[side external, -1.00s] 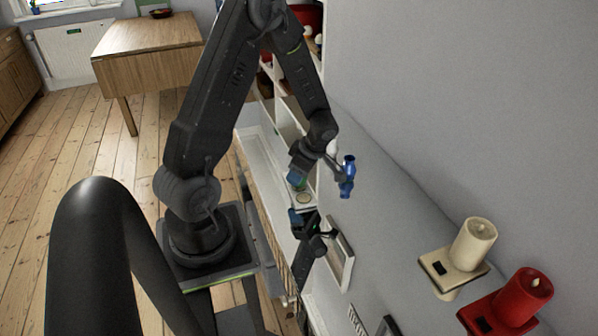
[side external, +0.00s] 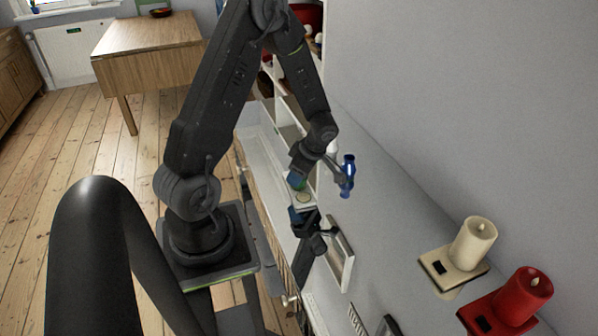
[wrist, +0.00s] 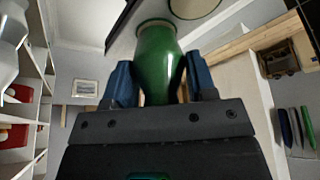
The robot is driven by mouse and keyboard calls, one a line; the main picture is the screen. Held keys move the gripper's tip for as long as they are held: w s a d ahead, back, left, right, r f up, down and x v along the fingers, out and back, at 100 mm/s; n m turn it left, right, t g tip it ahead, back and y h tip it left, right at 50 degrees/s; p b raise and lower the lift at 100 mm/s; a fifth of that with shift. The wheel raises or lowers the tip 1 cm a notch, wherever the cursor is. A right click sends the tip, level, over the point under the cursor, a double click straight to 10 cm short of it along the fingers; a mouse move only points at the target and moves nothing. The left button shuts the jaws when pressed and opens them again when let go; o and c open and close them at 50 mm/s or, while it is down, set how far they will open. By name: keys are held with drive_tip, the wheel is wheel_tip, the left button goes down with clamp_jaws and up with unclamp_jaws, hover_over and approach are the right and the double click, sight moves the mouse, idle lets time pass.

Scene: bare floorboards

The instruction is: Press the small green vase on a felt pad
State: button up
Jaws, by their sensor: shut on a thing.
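My gripper (wrist: 158,85) has its two blue fingertips on either side of the small green vase (wrist: 157,55) and is shut on it. The vase is glossy, with a rounded body. Beyond its far end, at the top edge of the wrist view, is a round pale pad (wrist: 193,6) with a dark rim, partly cut off. In the side external view a bit of the green vase (side external: 298,184) shows under the wrist, close to the round pad (side external: 303,197) on a white surface. I cannot tell whether the vase touches the pad.
A bright blue vase-shaped object (side external: 347,176) is just right of my wrist. A picture frame (side external: 340,252) is near the wall. A cream candle (side external: 474,243) and a red candle (side external: 525,297) stand on holders at the right. A wooden table (side external: 148,45) is at the back left.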

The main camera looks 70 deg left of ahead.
drive_tip(key=shift+f, duration=0.45)
idle(1.6)
drive_tip(key=shift+r, duration=3.6)
